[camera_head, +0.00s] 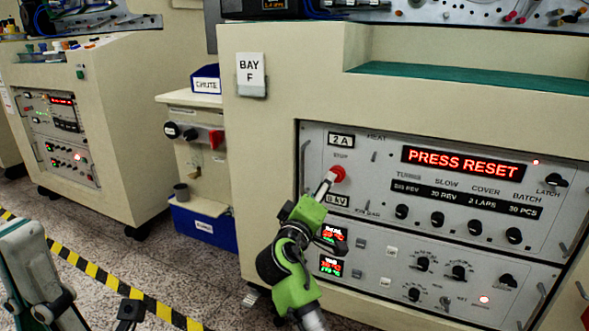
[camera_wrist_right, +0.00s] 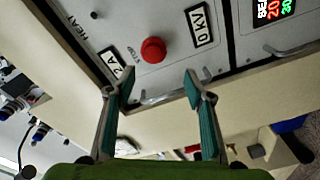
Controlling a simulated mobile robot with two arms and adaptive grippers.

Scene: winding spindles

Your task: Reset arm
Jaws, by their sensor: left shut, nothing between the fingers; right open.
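My left gripper (camera_head: 36,265) is at the bottom left of the head view, close to the camera. It is shut and empty, partly cut off by the picture edge. My right gripper (camera_head: 334,212), on a green wrist, is in front of the control panel (camera_head: 385,165), just below the red STOP button (camera_head: 338,173). In the right wrist view, its teal-padded fingers (camera_wrist_right: 158,82) are spread open with nothing between them. The STOP button (camera_wrist_right: 153,50) shows unobstructed beyond the tips. The red display (camera_head: 463,162) reads "PRESS RESET".
The BAY F cabinet (camera_head: 290,130) fills the right side. Handles (camera_head: 304,165) stick out at the panel edge. Left of it are a chute unit (camera_head: 190,145) and a blue bin (camera_head: 203,225). Another cabinet (camera_head: 110,110) stands farther left. Striped tape (camera_head: 97,273) crosses the open floor.

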